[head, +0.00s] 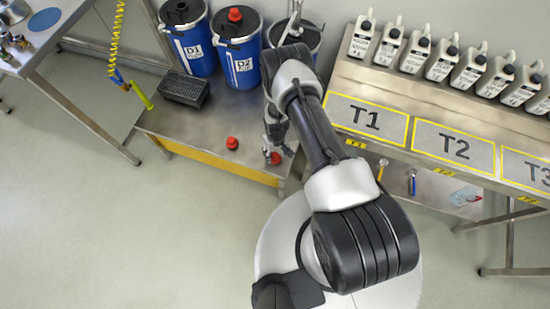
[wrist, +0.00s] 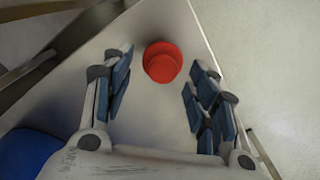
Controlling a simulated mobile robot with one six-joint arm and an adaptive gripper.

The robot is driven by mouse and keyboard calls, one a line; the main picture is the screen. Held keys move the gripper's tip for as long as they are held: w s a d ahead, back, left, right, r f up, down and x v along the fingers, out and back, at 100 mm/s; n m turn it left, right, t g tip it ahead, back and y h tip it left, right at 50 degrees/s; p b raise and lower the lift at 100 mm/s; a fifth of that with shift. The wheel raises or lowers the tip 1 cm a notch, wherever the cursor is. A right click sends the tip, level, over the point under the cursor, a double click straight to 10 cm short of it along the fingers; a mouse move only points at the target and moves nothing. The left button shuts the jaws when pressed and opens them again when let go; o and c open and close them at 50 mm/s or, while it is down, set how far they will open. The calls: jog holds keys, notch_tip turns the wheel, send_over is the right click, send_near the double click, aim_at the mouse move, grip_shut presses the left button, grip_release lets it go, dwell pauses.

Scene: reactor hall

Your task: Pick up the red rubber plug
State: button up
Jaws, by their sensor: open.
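One red plug (head: 232,143) sits on the low metal bench, left of my gripper. Another red plug (head: 275,158) is on the bench close to my gripper (head: 279,152), near the bench's front edge. In the wrist view a red plug (wrist: 162,62) lies between and a little beyond my open fingers (wrist: 157,92), with space on both sides. Nothing is held. A third red piece (head: 235,14) sits on top of the blue drum marked D2.
Blue drums (head: 194,47) stand at the back of the metal bench (head: 205,128). A black crate (head: 184,89) sits on its left. The right bench (head: 440,107) carries a row of white jugs (head: 415,52) and yellow-framed areas T1, T2 and T3. Open floor (head: 110,220) lies front left.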

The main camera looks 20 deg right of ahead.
aim_at(275, 156)
jog(key=f, duration=0.2)
jog(key=f+b, duration=0.1)
jog(key=shift+a+f, duration=0.2)
jog(key=shift+f, duration=0.2)
jog(key=shift+r, duration=0.1)
jog(key=shift+c, duration=0.4)
jog(key=c, duration=0.6)
